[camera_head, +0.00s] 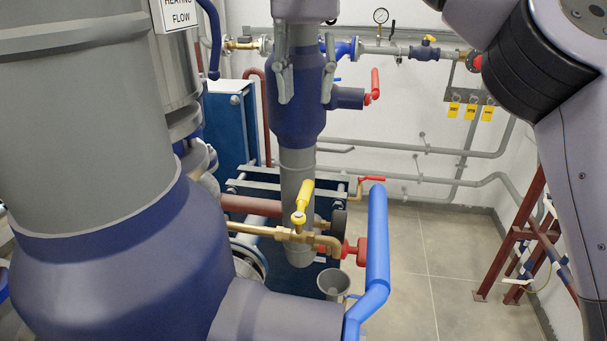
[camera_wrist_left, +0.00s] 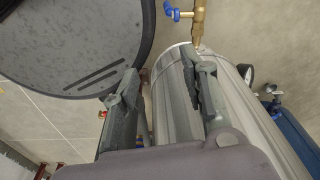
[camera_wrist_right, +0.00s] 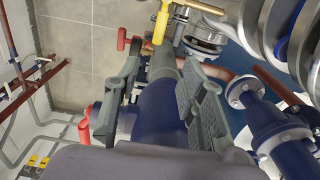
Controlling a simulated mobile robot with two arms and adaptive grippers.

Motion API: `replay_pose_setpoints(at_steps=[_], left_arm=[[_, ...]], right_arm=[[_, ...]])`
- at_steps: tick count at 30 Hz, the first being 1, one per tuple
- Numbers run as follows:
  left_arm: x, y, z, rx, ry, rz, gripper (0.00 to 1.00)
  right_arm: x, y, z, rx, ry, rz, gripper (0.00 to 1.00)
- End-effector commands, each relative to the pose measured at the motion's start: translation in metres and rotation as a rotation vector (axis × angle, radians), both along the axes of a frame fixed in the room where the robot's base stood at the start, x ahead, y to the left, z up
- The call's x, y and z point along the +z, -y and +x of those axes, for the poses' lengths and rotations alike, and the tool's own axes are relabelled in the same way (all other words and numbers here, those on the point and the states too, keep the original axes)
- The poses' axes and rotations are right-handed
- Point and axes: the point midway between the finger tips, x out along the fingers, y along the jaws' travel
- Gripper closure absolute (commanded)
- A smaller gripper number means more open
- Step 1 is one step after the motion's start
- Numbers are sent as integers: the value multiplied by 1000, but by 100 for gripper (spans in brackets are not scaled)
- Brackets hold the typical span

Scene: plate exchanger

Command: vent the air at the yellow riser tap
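The yellow lever (camera_head: 303,200) stands on a brass tap in a brass pipe (camera_head: 262,231) that ends in a down-turned elbow above a small grey funnel (camera_head: 333,283). The lever also shows in the right wrist view (camera_wrist_right: 162,22), beyond the fingertips. My right gripper (camera_head: 306,92) is open, its two fingers pointing down in front of a dark blue pipe body (camera_head: 296,125), above the tap and apart from the lever. Whether it touches the blue body I cannot tell. My left gripper (camera_wrist_left: 160,65) is open and empty over a large grey cylinder (camera_wrist_left: 185,120); it is not in the head view.
A large grey and blue body (camera_head: 120,260) fills the left. A long blue handle (camera_head: 377,240) and a red handle (camera_head: 355,252) are close right of the tap. Another red handle (camera_head: 375,84) is higher up. Open floor (camera_head: 435,270) lies to the right, before a red stand (camera_head: 515,240).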

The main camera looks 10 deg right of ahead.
Motion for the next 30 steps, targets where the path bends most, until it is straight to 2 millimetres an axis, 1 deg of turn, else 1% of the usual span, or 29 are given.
replay_pose_setpoints(at_steps=[1, 3, 7, 8, 9, 11, 13, 18, 20, 24, 27, 30], left_arm=[[-11, 0, -11, 0, -15, 1, 60], [-21, -1, -24, 0, -34, 2, 60], [-40, -2, -43, 0, -62, 5, 60], [-42, -2, -45, -1, -64, 5, 60], [-38, -2, -46, -1, -67, 6, 60], [-40, -2, -45, -1, -65, 5, 60], [-40, -1, -40, -2, -57, 5, 60], [-37, 1, -14, -2, -19, -1, 60], [-36, 1, -9, -2, -11, -2, 60], [-34, 1, -11, -2, -14, -1, 60], [-34, 1, -17, -2, -23, 0, 60], [-35, 0, -23, -2, -33, 1, 60]], right_arm=[[-13, 1, 0, 0, -2, 1, 62], [-27, 1, 0, 2, -3, 2, 62], [-57, 1, 0, 2, -5, 2, 62], [-61, 1, 0, 1, -3, 3, 62], [-65, 2, 0, 2, -1, -1, 62], [-78, 2, 0, 0, -3, -1, 62], [-91, 2, 0, 1, -1, -1, 62], [-125, 1, 0, 0, -2, -1, 62], [-135, 1, -1, 1, -2, 1, 62], [-153, 1, -1, 0, -2, 0, 62], [-161, 1, 0, -1, -1, 1, 62], [-164, 1, -1, -1, -1, 1, 62]])
